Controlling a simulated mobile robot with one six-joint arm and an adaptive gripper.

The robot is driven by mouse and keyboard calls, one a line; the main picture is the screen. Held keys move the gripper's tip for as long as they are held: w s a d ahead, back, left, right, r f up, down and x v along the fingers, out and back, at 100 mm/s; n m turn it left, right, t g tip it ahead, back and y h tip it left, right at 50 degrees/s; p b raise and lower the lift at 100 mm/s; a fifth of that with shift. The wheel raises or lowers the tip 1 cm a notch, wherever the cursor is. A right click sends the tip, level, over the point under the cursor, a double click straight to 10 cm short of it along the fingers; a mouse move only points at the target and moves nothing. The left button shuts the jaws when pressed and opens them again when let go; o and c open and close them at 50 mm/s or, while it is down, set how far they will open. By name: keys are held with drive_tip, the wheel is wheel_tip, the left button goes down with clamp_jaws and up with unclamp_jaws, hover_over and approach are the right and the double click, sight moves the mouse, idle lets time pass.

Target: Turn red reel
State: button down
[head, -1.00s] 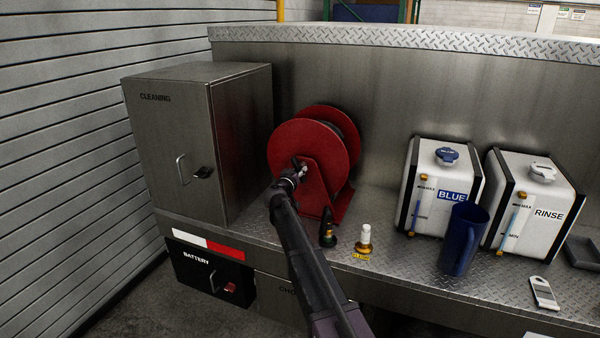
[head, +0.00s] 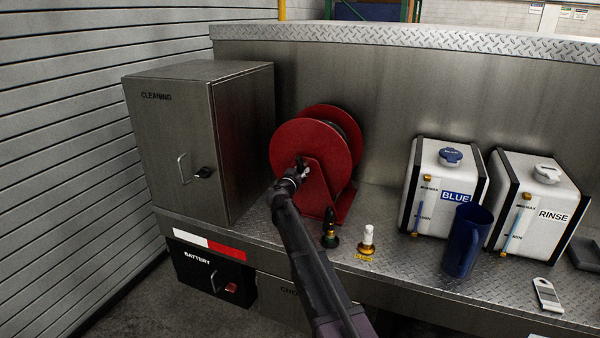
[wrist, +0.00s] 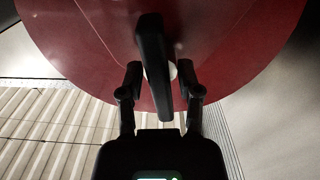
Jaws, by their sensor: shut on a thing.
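The red reel (head: 289,144) stands on the metal deck, with its flat disc facing me and a second red disc behind it. In the wrist view the red disc (wrist: 90,40) fills the upper part, and a black crank arm (wrist: 153,60) runs down its middle. My gripper (head: 300,171) is at the centre-lower part of the reel's face. In the wrist view its two fingers (wrist: 160,92) stand on either side of the crank, shut on the reel's handle. The crank hides most of the pale round part held behind it.
A steel cabinet marked CLEANING (head: 165,140) stands close on the left. A dark nozzle fitting (head: 329,230) and a white-topped brass fitting (head: 367,240) sit just right of my arm. The BLUE tank (head: 429,190), RINSE tank (head: 520,205) and blue jug (head: 464,245) stand further right.

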drive_tip(key=c, duration=0.6)
unclamp_jaws()
drive_tip(key=shift+v, duration=6)
